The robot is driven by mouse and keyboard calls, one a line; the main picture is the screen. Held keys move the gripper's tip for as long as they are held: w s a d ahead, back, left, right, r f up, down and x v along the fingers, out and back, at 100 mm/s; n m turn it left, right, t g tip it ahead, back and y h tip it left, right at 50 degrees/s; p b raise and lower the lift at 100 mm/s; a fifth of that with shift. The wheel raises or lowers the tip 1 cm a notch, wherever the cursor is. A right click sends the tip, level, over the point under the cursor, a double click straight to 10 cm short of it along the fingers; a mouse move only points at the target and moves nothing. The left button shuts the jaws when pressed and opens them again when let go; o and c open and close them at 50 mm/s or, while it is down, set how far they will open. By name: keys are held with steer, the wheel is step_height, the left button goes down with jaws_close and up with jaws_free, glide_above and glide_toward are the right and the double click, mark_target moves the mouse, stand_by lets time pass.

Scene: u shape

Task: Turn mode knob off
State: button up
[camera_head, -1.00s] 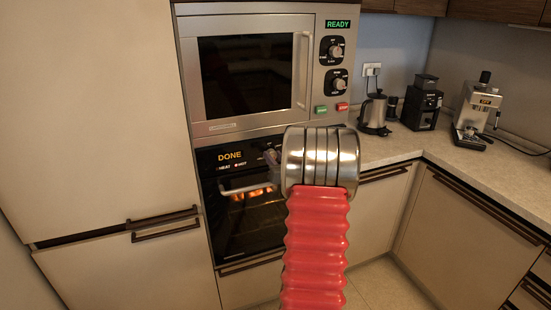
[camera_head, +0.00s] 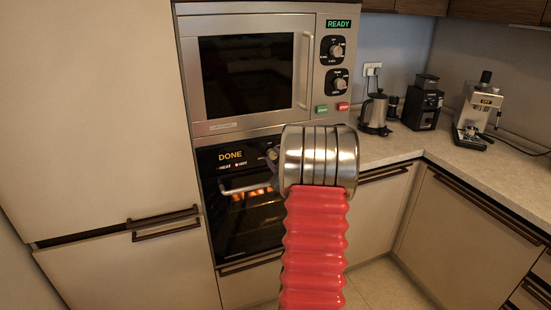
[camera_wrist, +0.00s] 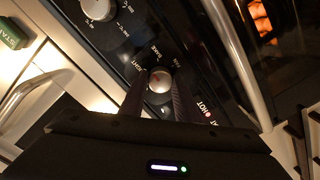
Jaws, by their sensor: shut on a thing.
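The mode knob (camera_wrist: 160,80) is a small silver knob on the oven's black panel, with words such as LIGHT and BAKE printed around it. A reddish mark shows on its face, but I cannot tell exactly which word it points at. My gripper (camera_wrist: 157,94) has its two dark fingers on either side of this knob and is shut on it. In the head view, my arm hides most of the gripper and the knob. The oven (camera_head: 245,215) reads DONE on its display and glows orange inside.
A second silver knob (camera_wrist: 98,8) is at the top of the wrist view. The oven door handle (camera_wrist: 236,60) runs close to the right of the gripper. The microwave (camera_head: 245,75), reading READY, is above the oven. A kettle (camera_head: 375,113) stands on the counter.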

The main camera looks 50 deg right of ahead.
steer(key=n, duration=0.4)
steer(key=shift+s+f, duration=0.1)
steer(key=shift+f, duration=0.25)
steer(key=n, duration=0.4)
steer(key=shift+n, duration=0.4)
steer(key=n, duration=0.4)
steer(key=shift+f+h, duration=0.1)
steer(key=shift+h, duration=0.2)
steer(key=shift+f+n, duration=0.1)
steer(key=shift+n, duration=2.3)
steer(key=o, duration=0.7)
steer(key=shift+c, duration=0.2)
steer(key=o, duration=0.4)
steer(key=shift+r, duration=0.25)
